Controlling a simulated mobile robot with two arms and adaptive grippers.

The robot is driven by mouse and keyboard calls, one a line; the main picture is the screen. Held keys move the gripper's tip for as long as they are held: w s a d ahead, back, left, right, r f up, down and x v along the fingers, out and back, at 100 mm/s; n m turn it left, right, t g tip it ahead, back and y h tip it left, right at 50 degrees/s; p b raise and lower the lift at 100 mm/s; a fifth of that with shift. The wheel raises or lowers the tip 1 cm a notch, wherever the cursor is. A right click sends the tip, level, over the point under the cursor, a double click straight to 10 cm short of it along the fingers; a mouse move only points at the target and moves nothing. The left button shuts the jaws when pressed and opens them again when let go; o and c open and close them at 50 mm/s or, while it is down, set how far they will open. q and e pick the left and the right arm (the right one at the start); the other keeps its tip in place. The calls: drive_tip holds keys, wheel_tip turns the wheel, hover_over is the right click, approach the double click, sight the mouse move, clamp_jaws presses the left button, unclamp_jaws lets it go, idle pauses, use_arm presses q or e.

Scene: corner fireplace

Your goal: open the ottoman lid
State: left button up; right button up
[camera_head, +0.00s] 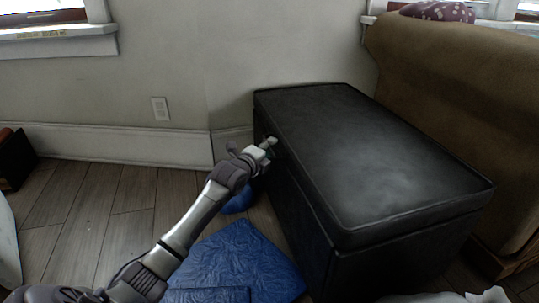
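The black ottoman (310,230) stands against the wall at the centre right, with its padded lid (370,150) lying flat and closed on top. My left gripper (268,146) is at the ottoman's left side, near the far end, close to the seam below the lid. Its fingertips are small and dark against the ottoman, so I cannot tell whether they touch the lid or how far apart they are. My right gripper is not in view.
Blue folded cloth (240,262) lies on the wooden floor left of the ottoman. A brown sofa (450,90) stands close on the right, with a patterned cushion (437,11). A wall socket (160,108) is behind. Open floor (90,205) lies at left.

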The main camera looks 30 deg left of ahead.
use_arm(q)
drive_tip(key=shift+w, duration=0.1)
clamp_jaws()
idle(0.3)
